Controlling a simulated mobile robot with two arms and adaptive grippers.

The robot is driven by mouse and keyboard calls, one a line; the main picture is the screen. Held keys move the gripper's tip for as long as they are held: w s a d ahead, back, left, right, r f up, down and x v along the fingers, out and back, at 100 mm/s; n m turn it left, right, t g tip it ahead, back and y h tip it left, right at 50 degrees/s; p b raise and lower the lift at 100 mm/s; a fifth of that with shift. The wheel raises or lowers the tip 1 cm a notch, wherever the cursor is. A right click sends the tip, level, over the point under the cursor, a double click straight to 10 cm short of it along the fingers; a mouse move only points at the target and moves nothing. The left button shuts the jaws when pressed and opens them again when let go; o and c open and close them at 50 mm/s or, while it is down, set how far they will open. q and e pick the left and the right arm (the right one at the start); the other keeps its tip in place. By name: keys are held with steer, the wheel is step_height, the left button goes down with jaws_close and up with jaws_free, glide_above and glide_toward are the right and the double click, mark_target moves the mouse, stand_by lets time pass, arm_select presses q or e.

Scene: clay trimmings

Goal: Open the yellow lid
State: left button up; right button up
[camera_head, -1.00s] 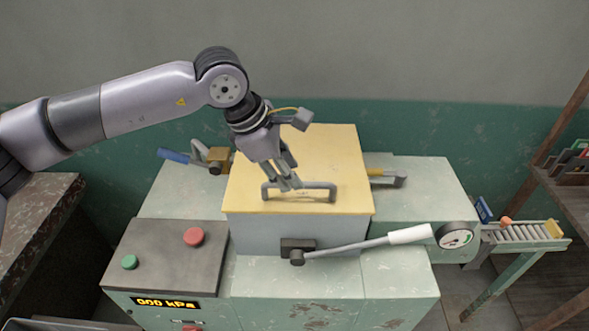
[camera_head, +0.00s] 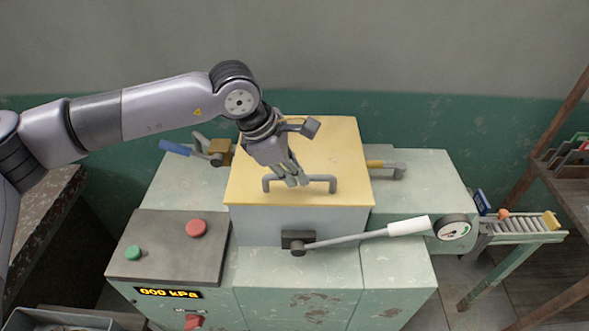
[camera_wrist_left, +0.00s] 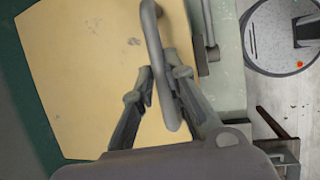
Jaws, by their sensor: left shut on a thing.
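The yellow lid (camera_head: 331,146) lies flat and closed on the grey box (camera_head: 340,220) of the machine. A grey bar handle (camera_head: 318,179) stands up near its front edge. My left gripper (camera_head: 293,181) is over the front of the lid and shut on the handle's bar. In the left wrist view, the handle (camera_wrist_left: 155,40) runs between the two fingers (camera_wrist_left: 163,95), with the lid (camera_wrist_left: 80,70) behind them. The exact finger contact is hard to see. My right gripper is not in view.
A long lever with a white grip (camera_head: 408,226) crosses the box's front, near a round gauge (camera_head: 453,229). A blue-handled clamp (camera_head: 176,148) is left of the lid. A panel with red (camera_head: 197,228) and green (camera_head: 134,253) buttons stands front left. The wall (camera_head: 430,60) is behind.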

arm_select(q)
jaws_close()
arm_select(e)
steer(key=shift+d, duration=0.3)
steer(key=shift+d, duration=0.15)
